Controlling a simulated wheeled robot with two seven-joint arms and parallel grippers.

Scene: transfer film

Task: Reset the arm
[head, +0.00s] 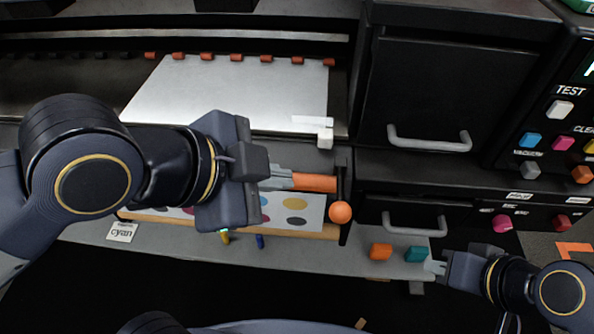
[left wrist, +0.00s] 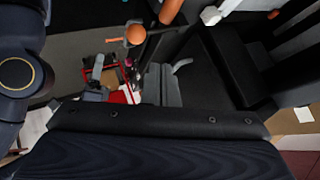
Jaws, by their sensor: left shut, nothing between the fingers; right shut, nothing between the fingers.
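My left gripper (head: 282,176) is shut and empty in the head view. Its fingertips lie by the left end of an orange bar (head: 314,183); I cannot tell whether they touch. An orange ball knob (head: 340,212) is just right of it, and the knob also shows in the left wrist view (left wrist: 136,34). My right gripper (head: 436,267) is shut and empty at the lower right, its tips beside a teal block (head: 415,254). The left fingers are not clearly seen in the left wrist view.
A white sheet (head: 225,90) lies on the machine bed at the back. An orange block (head: 380,251) sits left of the teal one. Drawer handles (head: 430,143) stick out at the right, beside a button panel (head: 560,110). A "cyan" label (head: 121,232) is at the left.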

